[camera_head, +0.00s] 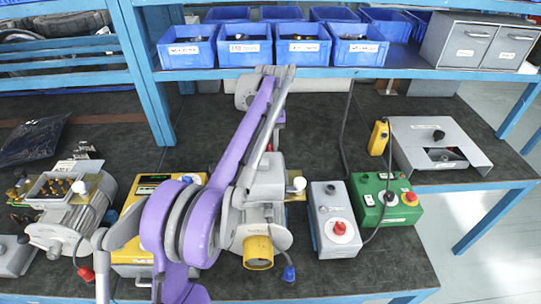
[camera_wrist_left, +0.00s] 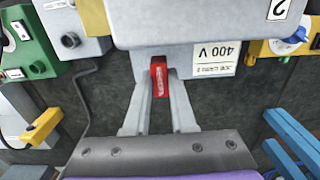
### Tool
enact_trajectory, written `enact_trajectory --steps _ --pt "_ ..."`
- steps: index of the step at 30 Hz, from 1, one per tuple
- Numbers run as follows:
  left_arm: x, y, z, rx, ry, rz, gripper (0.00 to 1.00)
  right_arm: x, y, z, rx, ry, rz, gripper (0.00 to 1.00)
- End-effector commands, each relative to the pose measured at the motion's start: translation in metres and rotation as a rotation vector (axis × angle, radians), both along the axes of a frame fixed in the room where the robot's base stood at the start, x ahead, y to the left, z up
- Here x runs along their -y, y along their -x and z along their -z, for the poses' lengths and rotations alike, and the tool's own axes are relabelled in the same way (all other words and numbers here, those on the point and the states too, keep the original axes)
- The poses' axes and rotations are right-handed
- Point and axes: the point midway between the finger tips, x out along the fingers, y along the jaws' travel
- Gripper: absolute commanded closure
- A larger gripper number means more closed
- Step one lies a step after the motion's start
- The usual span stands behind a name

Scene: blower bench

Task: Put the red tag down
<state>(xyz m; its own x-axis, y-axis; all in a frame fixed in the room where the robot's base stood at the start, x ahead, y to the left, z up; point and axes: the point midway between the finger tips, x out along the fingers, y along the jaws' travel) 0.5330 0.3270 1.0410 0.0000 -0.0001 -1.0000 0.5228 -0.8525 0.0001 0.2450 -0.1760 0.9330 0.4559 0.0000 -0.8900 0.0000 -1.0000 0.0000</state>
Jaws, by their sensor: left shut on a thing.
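The red tag (camera_wrist_left: 158,78) is a small upright red piece with faint lettering, seen in the left wrist view. My left gripper (camera_wrist_left: 160,95) is shut on it, with one grey finger on each side. The tag is at the edge of a grey box (camera_wrist_left: 205,30) marked 400 V. I cannot tell whether it touches the box. A grey machine (camera_head: 265,190) with a yellow port stands beside the arm there. My right gripper is not in view.
A grey box with a red button (camera_head: 338,220) and a green control box (camera_head: 385,200) stand right of the arm. A yellow pendant (camera_head: 378,138) lies behind them. A motor (camera_head: 70,208) stands at left. Blue bins (camera_head: 245,45) line the shelf. Dark bench surface shows between these.

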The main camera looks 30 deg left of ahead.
Motion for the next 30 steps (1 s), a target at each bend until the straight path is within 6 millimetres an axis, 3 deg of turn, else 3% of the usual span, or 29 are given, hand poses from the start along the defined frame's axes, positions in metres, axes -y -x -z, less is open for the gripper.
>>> enact_trajectory --steps 6,19,20,24,30 --pt "0.0 0.0 0.03 0.0 0.0 0.0 1.0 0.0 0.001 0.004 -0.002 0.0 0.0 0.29" --pt "0.0 0.0 0.037 0.0 0.0 0.0 1.0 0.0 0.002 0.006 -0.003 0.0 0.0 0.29" --pt "0.0 0.0 0.036 0.0 0.0 0.0 0.71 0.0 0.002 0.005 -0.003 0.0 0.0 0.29" --pt "0.0 0.0 0.035 0.0 0.0 0.0 0.46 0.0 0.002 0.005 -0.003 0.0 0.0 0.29" --pt "0.0 0.0 0.035 0.0 0.0 0.0 0.46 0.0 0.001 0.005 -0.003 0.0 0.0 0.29"
